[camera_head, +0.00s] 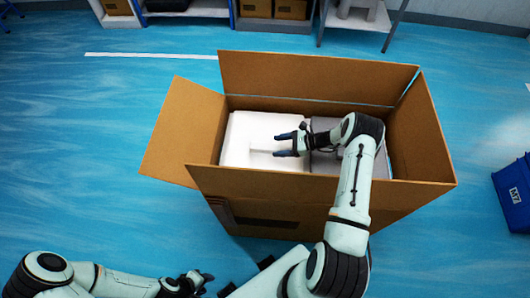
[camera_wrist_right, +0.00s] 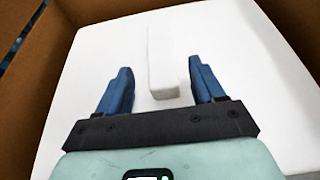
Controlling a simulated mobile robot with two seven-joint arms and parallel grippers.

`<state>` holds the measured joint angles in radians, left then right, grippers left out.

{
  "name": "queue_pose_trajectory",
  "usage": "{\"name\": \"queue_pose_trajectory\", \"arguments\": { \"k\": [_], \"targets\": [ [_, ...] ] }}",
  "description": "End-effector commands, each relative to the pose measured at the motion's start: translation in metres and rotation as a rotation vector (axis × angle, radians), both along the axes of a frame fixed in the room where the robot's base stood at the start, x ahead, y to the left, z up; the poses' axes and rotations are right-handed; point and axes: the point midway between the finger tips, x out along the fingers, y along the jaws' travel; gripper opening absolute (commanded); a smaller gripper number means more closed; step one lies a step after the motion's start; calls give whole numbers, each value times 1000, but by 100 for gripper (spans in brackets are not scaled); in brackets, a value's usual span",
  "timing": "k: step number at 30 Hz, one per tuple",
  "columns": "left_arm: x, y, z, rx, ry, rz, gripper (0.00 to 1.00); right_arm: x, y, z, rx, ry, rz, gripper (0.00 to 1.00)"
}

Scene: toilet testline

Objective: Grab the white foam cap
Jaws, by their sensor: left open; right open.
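The white foam cap (camera_head: 248,132) lies inside the open cardboard box, in its left part. In the right wrist view the foam cap (camera_wrist_right: 240,60) fills most of the picture, with a raised white ridge (camera_wrist_right: 162,62) in its middle. My right gripper (camera_head: 276,145) reaches into the box over the foam cap. Its two blue fingers are open, one on either side of the ridge's near end in the right wrist view (camera_wrist_right: 160,88), with gaps between. Nothing is held. My left gripper (camera_head: 207,284) is outside the box at the front left, open and empty.
The cardboard box (camera_head: 320,183) stands on the blue floor with its flaps spread outward. A grey surface (camera_head: 325,160) lies beside the foam, partly hidden by my right arm. A blue bin (camera_head: 513,195) is at the right edge. Shelves with boxes (camera_head: 255,20) stand at the back.

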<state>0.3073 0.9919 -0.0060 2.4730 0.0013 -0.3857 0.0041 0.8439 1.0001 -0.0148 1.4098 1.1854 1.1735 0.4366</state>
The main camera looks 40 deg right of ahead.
Motion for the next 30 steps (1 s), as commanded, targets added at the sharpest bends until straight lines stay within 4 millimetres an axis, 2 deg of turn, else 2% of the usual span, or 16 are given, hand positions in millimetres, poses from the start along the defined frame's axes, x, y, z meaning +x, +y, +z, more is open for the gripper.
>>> {"name": "queue_pose_trajectory", "arguments": {
  "k": [6,16,17,22,23,30],
  "targets": [
    [13,0,15,0,-15,0,43,23,24,-11,2,-2,4,68],
    [13,0,15,0,-15,0,43,26,29,-17,0,0,0,68],
    [13,0,15,0,-15,0,43,26,29,-17,0,0,0,62],
    [13,0,15,0,-15,0,43,26,29,-17,0,0,1,6],
    [13,0,15,0,-15,0,43,26,29,-17,0,0,1,0],
    [13,0,15,0,-15,0,43,27,29,-16,1,-2,0,0]
  ]
}}
